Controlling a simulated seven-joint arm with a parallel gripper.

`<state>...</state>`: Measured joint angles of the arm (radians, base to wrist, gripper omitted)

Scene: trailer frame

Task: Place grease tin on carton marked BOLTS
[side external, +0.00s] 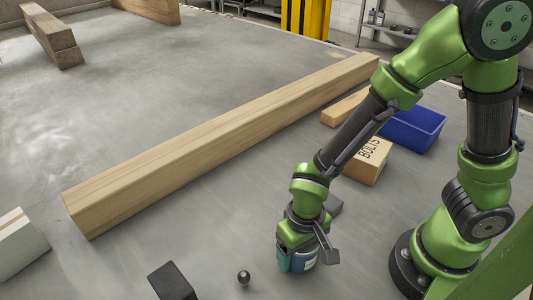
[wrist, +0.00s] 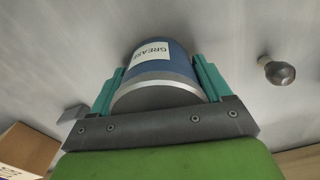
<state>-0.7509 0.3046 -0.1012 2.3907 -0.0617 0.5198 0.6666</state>
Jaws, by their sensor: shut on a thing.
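The grease tin (wrist: 153,75) is a blue can with a silver rim and a white label reading GREASE. In the wrist view it sits between the teal fingers of my gripper (wrist: 155,85), which is shut on it. In the side external view the tin (side external: 304,262) shows partly behind my gripper (side external: 295,262), low at or near the floor; I cannot tell whether it touches. The carton marked BOLTS (side external: 368,166) is a tan box up and to the right of my gripper, partly behind my arm. A box corner shows at the lower left in the wrist view.
A blue bin (side external: 413,130) stands behind the carton, with a wooden block (side external: 345,108) to its left. A long timber beam (side external: 220,143) crosses the floor. A dark ball-ended knob (side external: 243,278) and a black block (side external: 171,282) lie left of my gripper. A grey block (side external: 333,206) lies behind it.

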